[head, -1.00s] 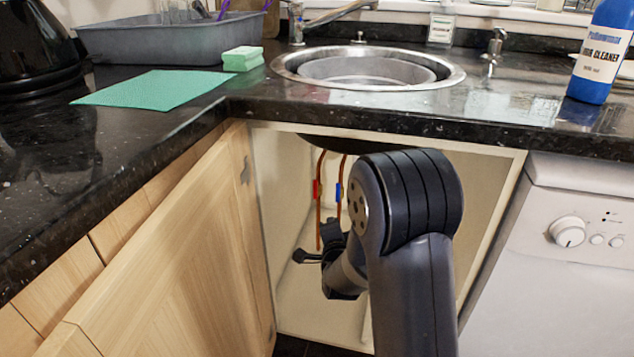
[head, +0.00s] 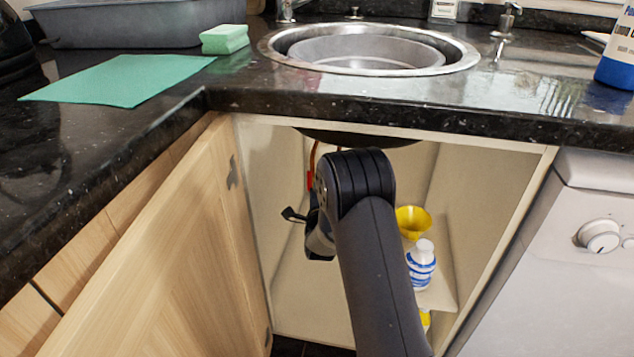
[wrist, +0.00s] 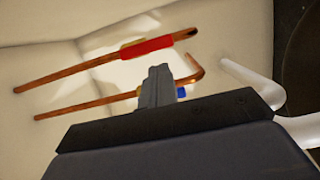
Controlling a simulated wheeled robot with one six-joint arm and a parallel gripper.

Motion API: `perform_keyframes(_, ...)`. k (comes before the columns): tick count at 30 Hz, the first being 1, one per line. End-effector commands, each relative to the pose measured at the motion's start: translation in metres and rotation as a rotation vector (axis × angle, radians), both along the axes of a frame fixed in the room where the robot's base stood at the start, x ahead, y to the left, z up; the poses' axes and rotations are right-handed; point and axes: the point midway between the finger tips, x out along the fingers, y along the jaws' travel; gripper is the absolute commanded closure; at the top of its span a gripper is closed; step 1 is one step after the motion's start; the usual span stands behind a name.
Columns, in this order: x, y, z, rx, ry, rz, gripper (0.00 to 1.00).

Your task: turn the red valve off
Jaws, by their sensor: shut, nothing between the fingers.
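The red valve (wrist: 147,48) sits on the upper of two copper pipes in the wrist view, its red handle lying along the pipe. In the head view a sliver of the red valve (head: 310,180) shows inside the open cupboard, left of my arm. A blue valve (wrist: 181,92) on the other pipe is mostly hidden behind my fingers. My gripper (wrist: 157,73) is shut and empty, its tips appearing just below the red valve; I cannot tell whether they touch it. In the head view my arm hides most of the pipes and the blue valve.
The cupboard door (head: 165,270) stands open on the left. A yellow funnel (head: 412,220) and a white-and-blue bottle (head: 421,266) stand inside, right of my arm. The granite counter (head: 400,108) with the sink (head: 455,62) is above. A white pipe (wrist: 250,82) lies right of the fingers.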

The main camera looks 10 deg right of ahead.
Motion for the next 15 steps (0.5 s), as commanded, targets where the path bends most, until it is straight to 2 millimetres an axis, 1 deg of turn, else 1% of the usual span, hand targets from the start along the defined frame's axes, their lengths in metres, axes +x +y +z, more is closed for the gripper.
perform_keyframes(1, 0.007, -0.001, 0.001, 0.0, 0.0, -0.001, 1.0)
perform_keyframes(3, 0.014, -0.002, 0.001, 0.0, 0.0, 0.0, 1.0)
perform_keyframes(6, 0.021, -0.003, 0.0, 0.0, 0.0, 0.0, 1.0)
perform_keyframes(10, 0.025, -0.004, 0.0, -0.001, 0.001, 0.0, 1.0)
perform_keyframes(15, 0.026, -0.004, 0.0, -0.001, 0.001, 0.0, 1.0)
